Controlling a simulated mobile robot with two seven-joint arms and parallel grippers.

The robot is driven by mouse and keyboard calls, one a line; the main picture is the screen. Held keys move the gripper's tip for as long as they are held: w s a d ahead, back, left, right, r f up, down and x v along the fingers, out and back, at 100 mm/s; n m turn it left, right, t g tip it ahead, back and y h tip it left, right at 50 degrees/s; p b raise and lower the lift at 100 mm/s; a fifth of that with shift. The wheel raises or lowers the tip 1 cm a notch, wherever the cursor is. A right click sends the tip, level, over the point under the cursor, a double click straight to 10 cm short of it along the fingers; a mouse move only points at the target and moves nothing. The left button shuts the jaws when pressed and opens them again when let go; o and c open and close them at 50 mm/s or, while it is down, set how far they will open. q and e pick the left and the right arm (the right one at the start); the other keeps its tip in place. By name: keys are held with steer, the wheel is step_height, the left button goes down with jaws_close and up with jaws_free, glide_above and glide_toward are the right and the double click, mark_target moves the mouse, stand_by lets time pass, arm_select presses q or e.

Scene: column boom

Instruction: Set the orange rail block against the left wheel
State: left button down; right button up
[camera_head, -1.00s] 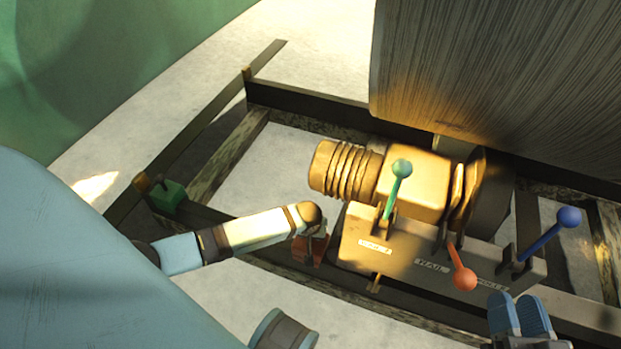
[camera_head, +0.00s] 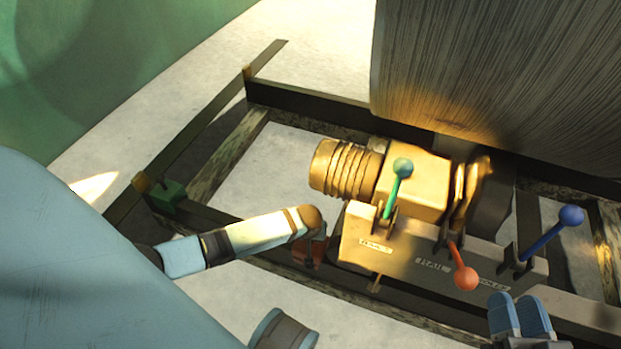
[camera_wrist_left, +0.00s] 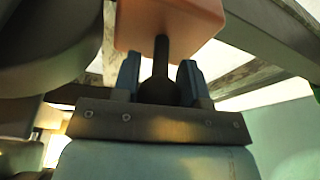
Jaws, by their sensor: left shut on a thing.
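The orange rail block (camera_wrist_left: 170,22) fills the top of the left wrist view. My left gripper (camera_wrist_left: 160,82) is shut on its dark upright stem (camera_wrist_left: 161,60), between two blue fingers. In the head view the block (camera_head: 308,254) shows partly below the end of my left arm, by the near rail; that arm hides my left gripper there. A large grey rounded part, perhaps the left wheel (camera_wrist_left: 50,45), is at the left of the wrist view. I cannot tell whether the block touches it. My right gripper (camera_head: 520,317) is apart at lower right; its blue fingers look close together.
A lever box (camera_head: 410,255) with green, red and blue levers stands just right of the block. A yellow motor (camera_head: 412,180) and a large ribbed drum (camera_head: 500,80) lie behind it. A green block (camera_head: 167,195) sits at the left end of the rail frame.

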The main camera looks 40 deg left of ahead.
stand_by(0.3)
arm_select(q)
steer(key=c, duration=0.6)
jaws_free()
steer(key=shift+r, duration=0.1)
arm_select(e)
step_height(320, 180, up, 5)
steer(key=t+p, duration=0.2)
steer(key=p, duration=0.2)
arm_select(q)
steer(key=p+v, duration=0.2)
steer(key=v, duration=1.1)
steer(key=shift+s+d+r, duration=0.15)
steer(key=shift+r, duration=0.2)
arm_select(e)
step_height(320, 180, down, 7)
steer(key=d+g+h, duration=0.2)
steer(key=shift+s+d+m+g, duration=0.15)
steer(key=shift+d+m+g, duration=0.15)
steer(key=shift+d+m, duration=0.1)
